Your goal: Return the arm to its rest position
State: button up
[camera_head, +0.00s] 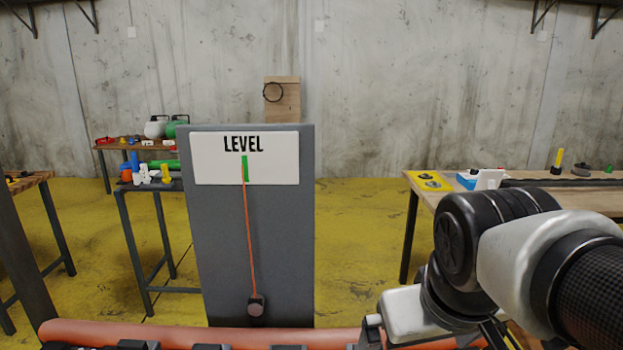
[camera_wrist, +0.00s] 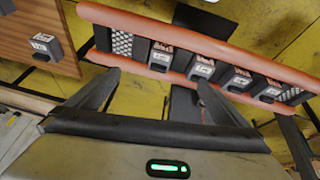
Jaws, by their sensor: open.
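My arm (camera_head: 500,250) reaches in from the right side of the head view, bent low at the front. In the wrist view my gripper (camera_wrist: 148,88) is open, with its two dark fingers spread apart and nothing between them. Beyond the fingertips lies an orange-red tubed frame (camera_wrist: 130,20) with several dark labelled blocks along it. The same orange tube (camera_head: 200,332) runs along the bottom of the head view. The gripper's fingertips are not clearly visible in the head view.
A grey panel (camera_head: 220,240) marked LEVEL, with an orange cord and hanging weight (camera_head: 256,305), stands ahead. A wooden table (camera_head: 425,185) with small items is at the right. More tables with coloured parts stand at the left. Yellow floor (camera_head: 360,250) shows between.

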notch_tip(320, 180, up, 18)
jog(key=s+m+p, duration=0.1)
jog(key=p, duration=1.7)
jog(key=shift+s+t, duration=0.3)
jog(key=shift+s, duration=0.1)
